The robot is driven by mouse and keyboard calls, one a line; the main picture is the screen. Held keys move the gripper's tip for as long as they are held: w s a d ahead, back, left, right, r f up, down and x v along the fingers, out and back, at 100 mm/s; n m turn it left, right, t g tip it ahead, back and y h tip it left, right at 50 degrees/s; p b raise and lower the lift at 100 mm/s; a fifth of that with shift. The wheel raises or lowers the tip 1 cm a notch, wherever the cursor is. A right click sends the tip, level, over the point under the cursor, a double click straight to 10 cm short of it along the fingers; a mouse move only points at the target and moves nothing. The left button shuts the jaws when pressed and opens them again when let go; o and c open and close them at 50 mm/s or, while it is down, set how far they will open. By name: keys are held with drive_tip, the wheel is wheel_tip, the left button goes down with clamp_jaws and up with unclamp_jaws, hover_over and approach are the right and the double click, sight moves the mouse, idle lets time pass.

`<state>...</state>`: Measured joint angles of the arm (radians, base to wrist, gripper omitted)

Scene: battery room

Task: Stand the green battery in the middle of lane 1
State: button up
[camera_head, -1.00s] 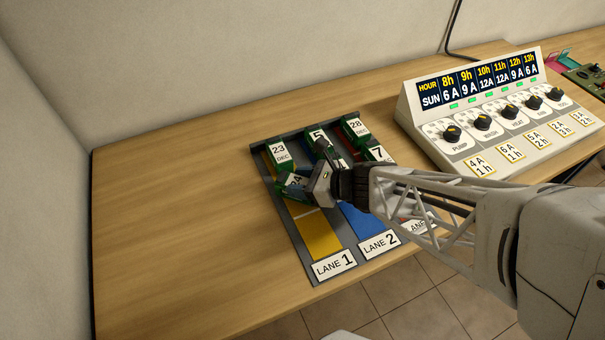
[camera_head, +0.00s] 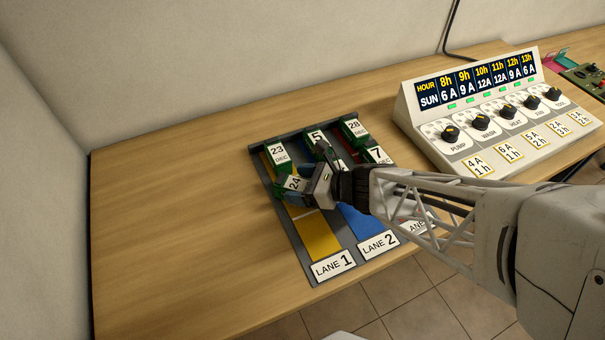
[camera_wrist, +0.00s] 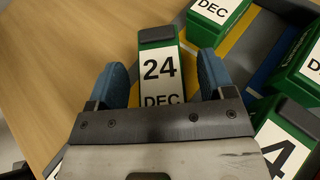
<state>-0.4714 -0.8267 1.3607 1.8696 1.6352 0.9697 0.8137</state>
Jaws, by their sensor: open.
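The green battery (camera_head: 291,184) with a white "24 DEC" label is at the yellow lane 1 (camera_head: 318,238), in front of the "23 DEC" battery (camera_head: 278,153). My gripper (camera_head: 309,179) is over the rack with its jaws around the 24 battery. In the wrist view my gripper (camera_wrist: 161,78) is open, one blue finger on each side of the 24 battery (camera_wrist: 159,70). A narrow gap shows beside the fingers. The battery's lower part and base are hidden, so I cannot tell how it rests on the lane.
Other green batteries stand close by: "5" (camera_head: 315,136), "28" (camera_head: 355,127) and "7" (camera_head: 377,154). The blue lane 2 (camera_head: 367,222) lies right of lane 1. A control console (camera_head: 465,150) stands at the right. The wooden table (camera_head: 170,215) is clear on the left.

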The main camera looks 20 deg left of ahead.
drive_tip(key=shift+v, duration=3.7)
drive_tip(key=shift+s+d+r+n, duration=0.1)
drive_tip(key=shift+d+r+n, duration=0.2)
drive_tip(key=shift+r, duration=0.1)
drive_tip(key=s+d+r+n+t+h, duration=0.1)
drive_tip(key=d+r+n+h, duration=0.3)
drive_tip(key=d, duration=0.5)
drive_tip(key=s+d+r+n+h, duration=0.4)
drive_tip(key=d+r+n, duration=0.3)
drive_tip(key=d, duration=0.3)
drive_tip(key=s+d+r+n+t+h, duration=0.1)
drive_tip(key=s+d+r+n+h, duration=0.2)
drive_tip(key=d, duration=0.6)
wheel_tip(320, 180, up, 4)
drive_tip(key=n+h, duration=0.2)
drive_tip(key=n, duration=0.1)
drive_tip(key=shift+d+t+h, duration=0.25)
drive_tip(key=shift+t+h, duration=0.05)
